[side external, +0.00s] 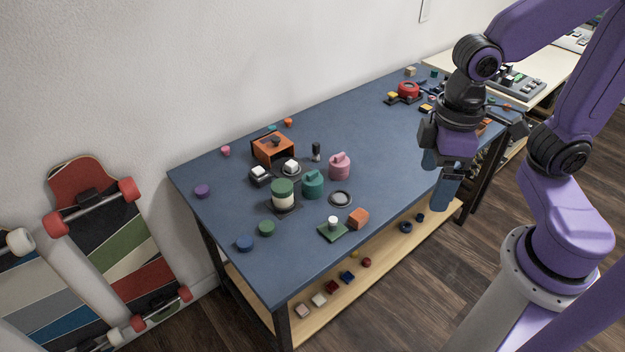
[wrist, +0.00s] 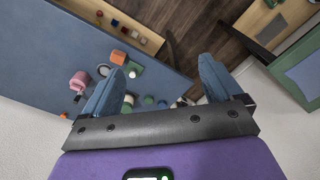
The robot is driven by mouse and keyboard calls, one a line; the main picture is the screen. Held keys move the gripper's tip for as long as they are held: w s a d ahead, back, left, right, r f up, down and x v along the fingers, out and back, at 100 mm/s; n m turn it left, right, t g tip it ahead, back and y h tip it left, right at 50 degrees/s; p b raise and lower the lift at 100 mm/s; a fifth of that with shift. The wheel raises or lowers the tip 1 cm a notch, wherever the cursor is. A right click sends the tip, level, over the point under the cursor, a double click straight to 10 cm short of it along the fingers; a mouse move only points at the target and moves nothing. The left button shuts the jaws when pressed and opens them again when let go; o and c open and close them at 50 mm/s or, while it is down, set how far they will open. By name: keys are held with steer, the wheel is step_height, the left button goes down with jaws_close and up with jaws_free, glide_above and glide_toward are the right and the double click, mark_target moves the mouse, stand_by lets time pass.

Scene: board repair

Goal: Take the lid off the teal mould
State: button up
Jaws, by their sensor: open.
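The teal mould (side external: 313,184) stands upright on the blue table, with a knobbed lid on top. In the wrist view I cannot make it out for sure; my left finger covers part of that area. A pink mould (side external: 340,167) of similar shape stands just behind it to the right, and also shows in the wrist view (wrist: 78,82). My gripper (side external: 441,178) is open and empty, well to the right of the teal mould and apart from it. Its two blue fingers spread wide in the wrist view (wrist: 162,66).
A green-and-cream jar (side external: 283,195) stands close left of the teal mould. A dark ring (side external: 340,199), an orange block (side external: 358,218) and a green plate with a white peg (side external: 333,230) lie in front. An orange box (side external: 273,149) stands behind. The table's right half is mostly clear.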

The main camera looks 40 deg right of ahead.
steer(key=w+a+m, duration=0.4)
steer(key=w+m, duration=0.4)
steer(key=w, duration=0.3)
steer(key=m, duration=1.8)
glide_above(312, 172)
step_height(312, 172, down, 9)
step_height(312, 172, down, 17)
steer(key=shift+r, duration=0.15)
steer(key=c, duration=1.1)
